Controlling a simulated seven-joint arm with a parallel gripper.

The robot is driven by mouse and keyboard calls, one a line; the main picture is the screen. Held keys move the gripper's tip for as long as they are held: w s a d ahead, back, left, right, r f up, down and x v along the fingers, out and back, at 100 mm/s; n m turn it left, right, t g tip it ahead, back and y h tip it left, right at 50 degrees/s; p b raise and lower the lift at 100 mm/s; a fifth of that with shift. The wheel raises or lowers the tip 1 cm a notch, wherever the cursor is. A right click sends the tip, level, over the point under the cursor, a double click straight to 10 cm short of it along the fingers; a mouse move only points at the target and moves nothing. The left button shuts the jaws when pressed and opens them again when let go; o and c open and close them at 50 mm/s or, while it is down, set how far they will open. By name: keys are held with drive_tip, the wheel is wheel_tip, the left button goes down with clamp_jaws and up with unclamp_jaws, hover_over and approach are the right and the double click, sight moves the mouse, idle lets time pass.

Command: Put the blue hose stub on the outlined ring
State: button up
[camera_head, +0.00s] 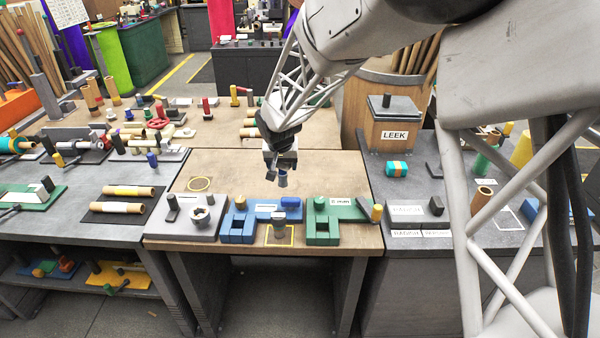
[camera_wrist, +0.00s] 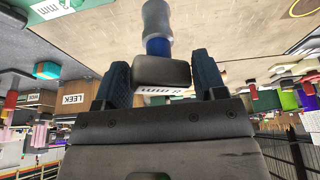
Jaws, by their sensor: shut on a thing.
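My gripper (camera_head: 281,170) is shut on the blue hose stub (camera_head: 283,180) and holds it above the wooden bench top. In the wrist view the stub shows a blue band (camera_wrist: 157,47), a grey cylindrical end and a dark block between the two fingers (camera_wrist: 160,82). The outlined ring (camera_head: 199,184) is a thin yellow ring on the wooden bench, left of my gripper. It looks empty.
A grey fixture (camera_head: 193,222), a blue fixture (camera_head: 238,228) and a green fixture (camera_head: 322,232) line the bench's front. A yellow square outline (camera_head: 291,243) holds a grey piece. A wooden box labelled LEEK (camera_head: 394,134) stands right. The wood around the ring is clear.

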drive_tip(key=w+a+f, duration=0.1)
drive_tip(key=w+a, duration=0.3)
drive_tip(key=a, duration=0.7)
drive_tip(key=w+a+f, duration=0.1)
drive_tip(key=w+a, duration=0.3)
drive_tip(key=a, duration=0.7)
drive_tip(key=w+a, duration=0.4)
drive_tip(key=a, duration=0.7)
drive_tip(key=shift+w+f, duration=0.15)
drive_tip(key=shift+f, duration=0.25)
drive_tip(key=shift+a+f, duration=0.1)
drive_tip(key=shift+f, duration=0.05)
drive_tip(key=shift+f, duration=2.85)
drive_tip(key=shift+f, duration=0.5)
drive_tip(key=o, duration=1.5)
drive_tip(key=shift+c, duration=0.2)
drive_tip(key=v, duration=0.7)
drive_tip(key=shift+r, duration=0.3)
